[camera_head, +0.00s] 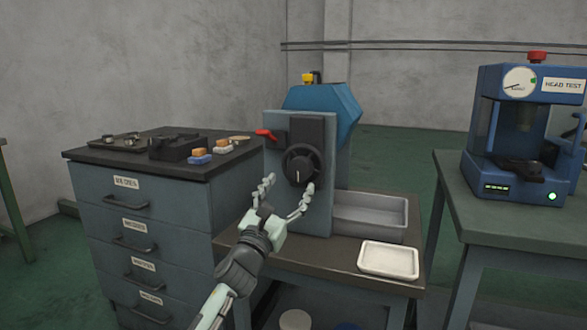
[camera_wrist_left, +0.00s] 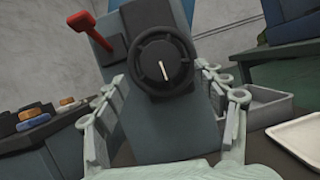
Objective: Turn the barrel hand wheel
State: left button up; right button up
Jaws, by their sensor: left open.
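The black hand wheel (camera_head: 299,164) sits on the grey front plate of the barrel machine (camera_head: 322,135), below a dark block. A white line on its hub stands close to upright. In the left wrist view the wheel (camera_wrist_left: 161,64) is at the upper middle, its line tilted slightly. My left gripper (camera_head: 288,190) is open and empty in front of the wheel. Its fingers are spread to either side, just below and in front of the wheel. I see no clear contact with the rim. The blue barrel (camera_head: 325,100) is behind the plate. My right gripper is not in view.
A red lever (camera_head: 266,134) sticks out left of the wheel. A drawer cabinet (camera_head: 165,215) with tools stands at left. A grey bin (camera_head: 370,215) and a white tray (camera_head: 389,260) are right of the machine. A blue head tester (camera_head: 520,125) stands on the right table.

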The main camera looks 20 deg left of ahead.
aim_at(298, 173)
pick_arm(q)
jog(key=x, duration=0.5)
jog(key=shift+w+d+r+p, duration=0.1)
jog(key=shift+r+p, duration=0.05)
jog(key=shift+p, duration=0.15)
jog(key=shift+x, duration=0.75)
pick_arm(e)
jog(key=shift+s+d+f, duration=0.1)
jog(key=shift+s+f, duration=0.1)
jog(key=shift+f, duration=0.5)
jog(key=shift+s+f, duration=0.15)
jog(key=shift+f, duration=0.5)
pick_arm(q)
jog(key=shift+c, duration=0.5)
jog(key=c, duration=1)
jog(key=shift+c, duration=0.3)
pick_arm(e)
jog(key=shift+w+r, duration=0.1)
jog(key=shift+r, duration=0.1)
